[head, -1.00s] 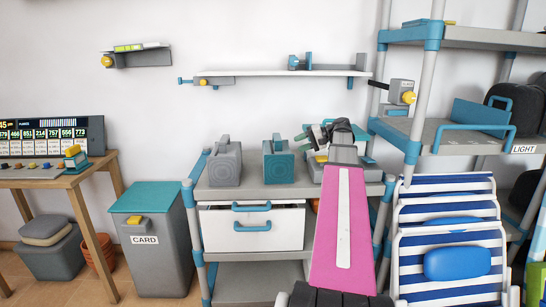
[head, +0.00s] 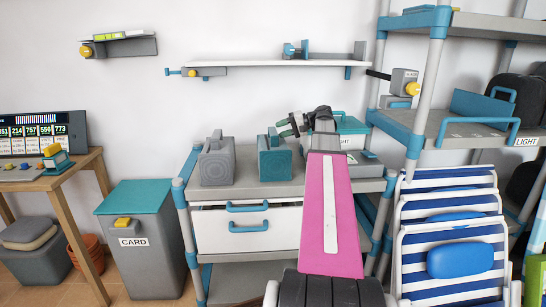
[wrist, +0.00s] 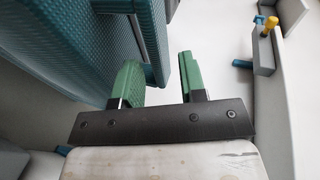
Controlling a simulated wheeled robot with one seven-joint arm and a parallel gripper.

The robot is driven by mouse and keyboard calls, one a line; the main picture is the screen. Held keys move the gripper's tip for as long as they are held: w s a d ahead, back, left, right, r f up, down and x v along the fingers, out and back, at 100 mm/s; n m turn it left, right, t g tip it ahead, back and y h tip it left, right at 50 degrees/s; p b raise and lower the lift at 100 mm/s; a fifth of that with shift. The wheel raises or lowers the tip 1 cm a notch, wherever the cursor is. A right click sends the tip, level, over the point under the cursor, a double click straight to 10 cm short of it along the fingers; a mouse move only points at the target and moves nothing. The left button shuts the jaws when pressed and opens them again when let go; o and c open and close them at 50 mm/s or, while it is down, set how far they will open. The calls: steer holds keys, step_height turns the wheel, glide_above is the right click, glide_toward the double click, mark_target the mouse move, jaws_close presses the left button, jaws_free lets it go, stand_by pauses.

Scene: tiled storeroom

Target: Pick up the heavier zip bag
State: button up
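A grey zip bag (head: 217,164) and a teal zip bag (head: 274,160) stand upright, side by side, on top of the grey cart, each with a handle on top. The pictures do not show which is heavier. My gripper (head: 288,128) is just right of the teal bag's top in the head view. In the wrist view my gripper (wrist: 158,80) has its two green fingers apart. The textured teal bag (wrist: 65,35) fills the upper left there, and its strap-like handle (wrist: 152,45) reaches toward the space between the fingers. I cannot tell whether they touch.
A teal-lidded box (head: 350,128) stands behind my arm on the cart (head: 255,192). A wall shelf (head: 270,71) with a clamp-like tool hangs above. Blue-striped folding chairs (head: 450,235) and a tall rack (head: 450,125) stand at the right, and a lidded CARD bin (head: 145,245) at the left.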

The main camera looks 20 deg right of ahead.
mark_target(272, 131)
steer(key=x, duration=0.4)
steer(key=shift+a+f, duration=0.2)
steer(key=shift+a, duration=0.2)
jaws_close()
steer(key=shift+d, duration=0.1)
stand_by(0.9)
